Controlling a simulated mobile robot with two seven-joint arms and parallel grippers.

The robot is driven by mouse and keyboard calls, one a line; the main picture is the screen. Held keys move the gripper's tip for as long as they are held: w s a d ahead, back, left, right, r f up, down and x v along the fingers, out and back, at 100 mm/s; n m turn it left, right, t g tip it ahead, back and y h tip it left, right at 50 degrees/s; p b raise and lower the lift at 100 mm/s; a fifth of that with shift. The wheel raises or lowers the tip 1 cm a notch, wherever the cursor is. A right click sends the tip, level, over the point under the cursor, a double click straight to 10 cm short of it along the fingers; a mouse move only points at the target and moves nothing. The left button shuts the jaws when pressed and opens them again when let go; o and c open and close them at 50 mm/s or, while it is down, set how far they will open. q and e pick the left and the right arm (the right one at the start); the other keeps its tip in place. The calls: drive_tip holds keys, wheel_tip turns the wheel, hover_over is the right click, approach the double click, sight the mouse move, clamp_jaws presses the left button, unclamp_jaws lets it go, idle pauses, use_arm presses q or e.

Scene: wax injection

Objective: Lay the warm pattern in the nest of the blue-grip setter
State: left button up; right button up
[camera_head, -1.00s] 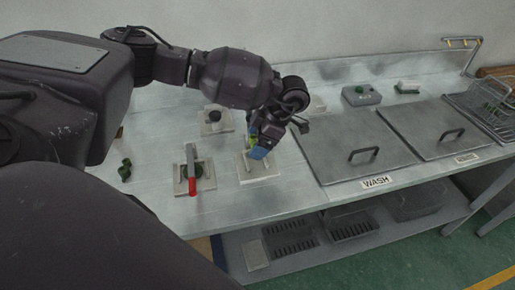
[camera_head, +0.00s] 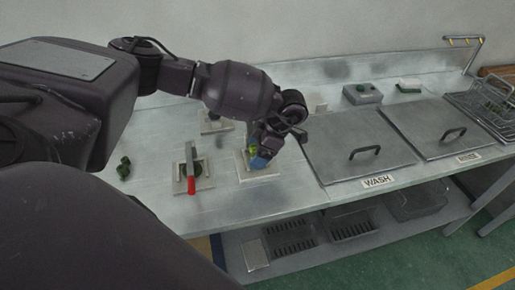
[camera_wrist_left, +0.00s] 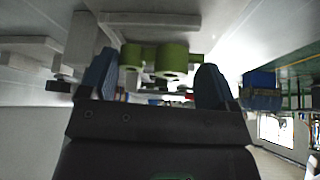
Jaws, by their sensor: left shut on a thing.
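My left gripper (camera_head: 262,153) is shut on the warm pattern (camera_head: 253,149), a small yellow-green piece. In the left wrist view the pattern (camera_wrist_left: 160,58) shows as two rounded green lobes between the blue fingers (camera_wrist_left: 152,80). The gripper is over a pale square plate (camera_head: 243,175), where the blue-grip setter seems to be. The gripper hides most of that setter, its nest and any gap below the pattern. The blue in the head view cannot be told apart as finger or grip. A red-grip setter (camera_head: 191,185) stands to the left. My right gripper is not in view.
Dark green pieces (camera_head: 123,168) lie at the bench's left. Another pale plate (camera_head: 214,127) lies behind, partly hidden by my arm. Lidded wash (camera_head: 340,152) and rinse (camera_head: 430,133) tanks are at right. Bare bench (camera_head: 215,215) shows in front of the setters.

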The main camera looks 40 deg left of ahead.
use_arm(q)
drive_tip(key=o, duration=0.8)
drive_tip(key=shift+c, duration=0.2)
drive_tip(key=shift+r, duration=0.25)
drive_tip(key=v, duration=1.2)
drive_tip(key=shift+r, duration=0.35)
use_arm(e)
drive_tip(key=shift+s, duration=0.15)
use_arm(q)
drive_tip(key=shift+w, duration=0.1)
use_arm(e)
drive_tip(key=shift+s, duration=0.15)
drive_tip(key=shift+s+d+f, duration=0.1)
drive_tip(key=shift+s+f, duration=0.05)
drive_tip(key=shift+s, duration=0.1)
